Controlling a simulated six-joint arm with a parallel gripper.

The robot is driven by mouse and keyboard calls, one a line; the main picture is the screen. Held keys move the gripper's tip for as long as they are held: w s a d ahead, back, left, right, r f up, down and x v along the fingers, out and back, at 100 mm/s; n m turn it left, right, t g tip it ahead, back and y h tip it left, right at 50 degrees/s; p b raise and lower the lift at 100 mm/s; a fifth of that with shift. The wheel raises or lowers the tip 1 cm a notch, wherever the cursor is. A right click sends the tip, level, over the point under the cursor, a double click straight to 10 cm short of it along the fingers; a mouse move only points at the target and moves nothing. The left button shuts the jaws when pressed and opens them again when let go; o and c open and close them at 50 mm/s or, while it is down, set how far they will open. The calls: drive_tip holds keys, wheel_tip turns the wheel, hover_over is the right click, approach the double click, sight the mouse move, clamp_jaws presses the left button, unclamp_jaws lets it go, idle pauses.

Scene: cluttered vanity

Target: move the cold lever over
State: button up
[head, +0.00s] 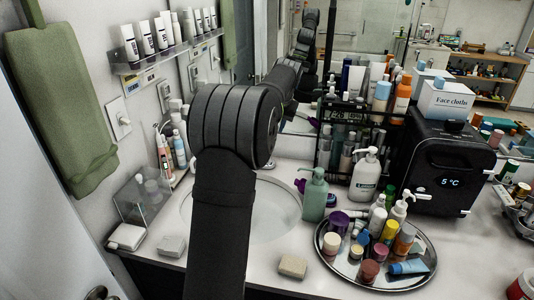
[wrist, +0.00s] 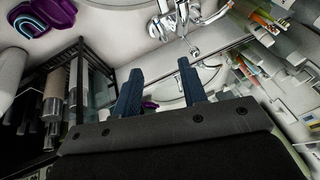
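In the wrist view, the chrome faucet (wrist: 178,20) stands at the top centre on the white counter. A handle-like chrome arm shows on each side of its body; no marking tells me which is the cold lever. My gripper (wrist: 158,82) is open and empty, its two dark blue fingers apart and pointing toward the faucet without visible contact. In the head view, my dark arm reaches over the sink (head: 285,212) and hides my gripper and the faucet.
A black wire rack (head: 322,160) with bottles stands right of the sink. A green pump bottle (head: 315,197) and a round tray (head: 342,268) of small containers sit nearer. A soap bar (head: 293,266) lies in front. A black box (head: 445,170) stands farther right.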

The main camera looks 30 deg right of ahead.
drive_tip(key=shift+n, duration=0.8)
drive_tip(key=x, duration=1.7)
drive_tip(key=shift+f, duration=0.15)
clamp_jaws()
